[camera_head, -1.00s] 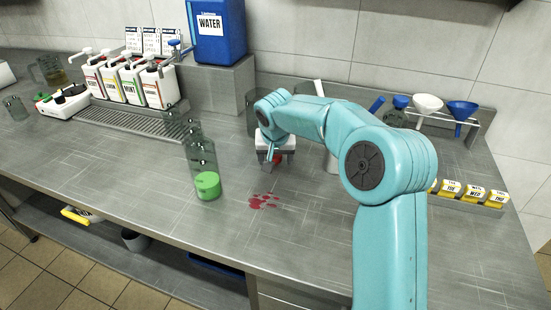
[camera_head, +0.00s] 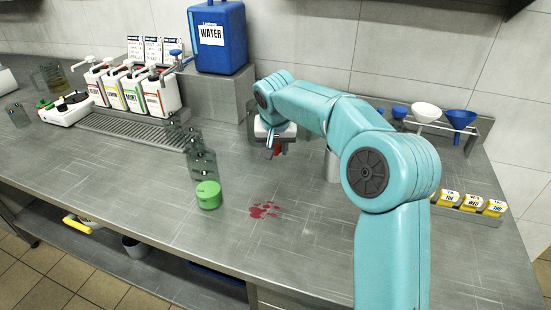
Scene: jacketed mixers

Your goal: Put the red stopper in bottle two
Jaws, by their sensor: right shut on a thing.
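My right gripper (camera_head: 273,149) is shut on a small red stopper (camera_head: 277,151), which shows between and below its fingertips, above the counter. Several clear glass bottles (camera_head: 201,163) stand in a row to the left of the gripper, running back from the nearest one. I cannot tell from here which is bottle two. A green round piece (camera_head: 208,195) is at the foot of the nearest bottle. The gripper and stopper are apart from the bottles. My left gripper is not in view.
A red spill (camera_head: 265,210) lies on the steel counter (camera_head: 130,185). Pump dispensers (camera_head: 130,89) stand behind a drip grate at the back left. A blue water container (camera_head: 220,38) is on a raised block. Funnels (camera_head: 426,111) and yellow-labelled jars (camera_head: 470,202) are at right.

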